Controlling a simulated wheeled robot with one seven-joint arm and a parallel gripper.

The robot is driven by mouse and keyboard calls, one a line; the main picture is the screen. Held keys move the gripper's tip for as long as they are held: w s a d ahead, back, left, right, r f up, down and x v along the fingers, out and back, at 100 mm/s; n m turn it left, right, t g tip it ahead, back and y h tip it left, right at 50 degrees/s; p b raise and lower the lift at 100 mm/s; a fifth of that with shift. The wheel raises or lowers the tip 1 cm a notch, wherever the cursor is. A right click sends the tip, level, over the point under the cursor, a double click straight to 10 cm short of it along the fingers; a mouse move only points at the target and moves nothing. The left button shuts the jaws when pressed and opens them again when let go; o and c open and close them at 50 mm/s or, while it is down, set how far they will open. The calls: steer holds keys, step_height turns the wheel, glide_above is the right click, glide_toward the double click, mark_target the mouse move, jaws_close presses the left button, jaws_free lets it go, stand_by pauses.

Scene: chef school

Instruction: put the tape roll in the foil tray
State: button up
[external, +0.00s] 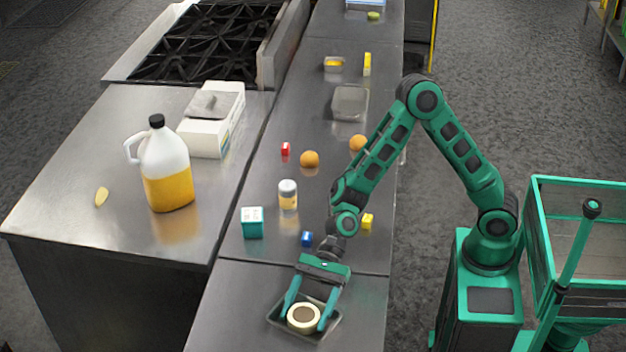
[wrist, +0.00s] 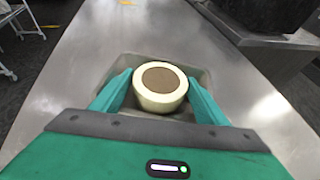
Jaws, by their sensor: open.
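The tape roll (external: 303,318) is cream-coloured with a brown centre. It sits within the outline of the shallow grey foil tray (external: 333,329) on the near end of the metal counter. In the wrist view the tape roll (wrist: 161,87) is between my fingers, with the tray's rim (wrist: 205,75) around it. My gripper (external: 308,312) is open and points down, one finger on each side of the roll. The fingers hide part of the tray. I cannot tell whether the roll rests fully on the tray's floor.
Oranges (external: 310,159) and another grey tray (external: 350,103) lie farther back. A big jug (external: 166,175) stands on the left counter. The counter left of the tray is clear.

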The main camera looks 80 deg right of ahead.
steer(key=shift+d+r, duration=0.1)
steer(key=shift+r, duration=0.05)
steer(key=v, duration=1.2)
